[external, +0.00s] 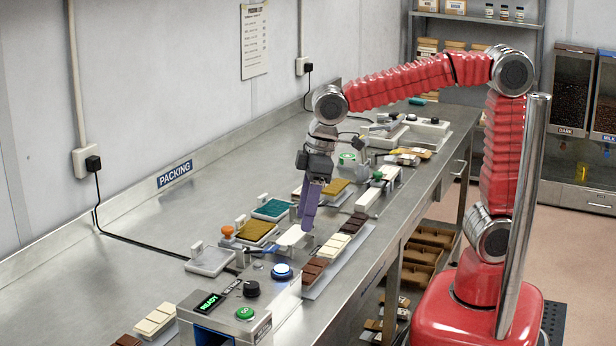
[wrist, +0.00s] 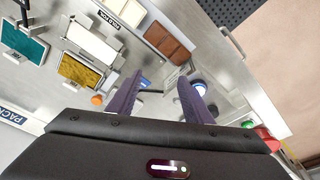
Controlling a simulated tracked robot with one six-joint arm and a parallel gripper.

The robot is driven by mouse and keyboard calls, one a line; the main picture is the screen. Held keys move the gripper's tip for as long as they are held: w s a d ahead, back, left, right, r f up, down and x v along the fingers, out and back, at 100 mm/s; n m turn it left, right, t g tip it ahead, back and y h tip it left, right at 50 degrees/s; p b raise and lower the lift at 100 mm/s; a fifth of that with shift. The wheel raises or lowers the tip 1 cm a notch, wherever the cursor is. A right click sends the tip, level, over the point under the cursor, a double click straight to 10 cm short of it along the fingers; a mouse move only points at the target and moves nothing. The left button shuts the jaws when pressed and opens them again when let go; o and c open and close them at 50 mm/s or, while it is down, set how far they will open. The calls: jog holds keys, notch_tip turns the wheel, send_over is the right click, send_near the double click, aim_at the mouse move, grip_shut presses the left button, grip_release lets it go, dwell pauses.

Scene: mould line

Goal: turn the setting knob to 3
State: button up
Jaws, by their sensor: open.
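The setting knob (external: 251,288) is a black round knob on the control box at the near end of the bench, beside a small label and a lit display (external: 208,304) reading READY. Its pointer and numbers are too small to read.
A blue-lit button (external: 282,271) and a green button (external: 244,313) are near the knob. An orange-topped handle (external: 227,232), coloured trays such as the teal one (external: 272,208), and chocolate bars (external: 333,245) crowd the bench. Bare steel lies towards the wall.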

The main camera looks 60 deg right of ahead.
jog(key=w+a+r+n+g, duration=0.1)
jog(key=w+a+n, duration=0.15)
jog(key=a, duration=0.75)
jog(key=w+a+n+g, duration=0.1)
jog(key=a+n, duration=0.3)
jog(key=a, duration=0.6)
notch_tip(320, 180, up, 6)
jog(key=n+h, duration=0.1)
jog(key=n, duration=0.2)
send_over(252, 284)
jog(key=shift+w, duration=0.4)
jog(key=f, duration=1.3)
jog(key=shift+s+f, duration=0.35)
jog(key=shift+f, duration=0.05)
jog(key=shift+c, duration=0.5)
